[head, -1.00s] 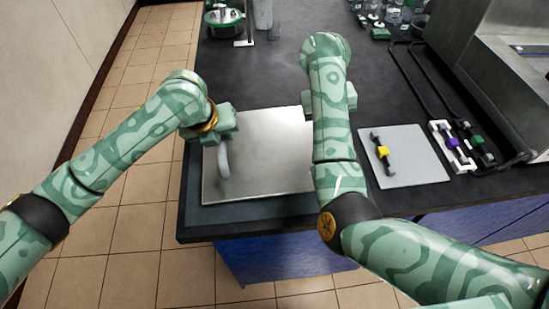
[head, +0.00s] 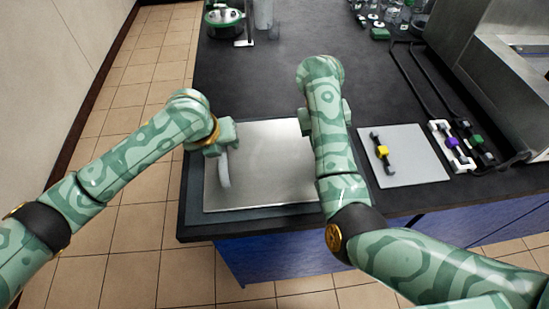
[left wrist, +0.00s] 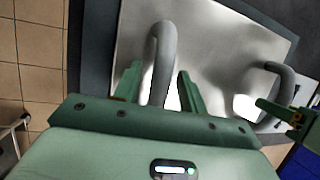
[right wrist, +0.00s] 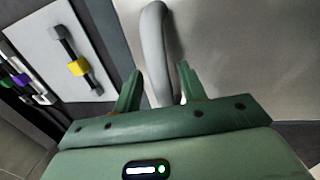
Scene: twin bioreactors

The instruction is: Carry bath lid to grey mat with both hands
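The bath lid (head: 270,165) is a flat silver plate with two grey loop handles. It lies level over the dark grey mat (head: 192,219), whose border shows at the left and front; I cannot tell whether they touch. My left gripper (head: 223,148) is at the left handle (left wrist: 161,60); its fingers (left wrist: 159,78) stand on either side of the handle, with gaps. My right gripper (right wrist: 158,78) has its fingers likewise apart on either side of the right handle (right wrist: 153,40). In the head view my right arm hides that handle and part of the lid.
To the right lies a light grey plate (head: 418,170) with a yellow-centred clamp (head: 382,152). Purple and green clamps and a black rail frame are beyond it. A round pot (head: 224,20) stands at the back left.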

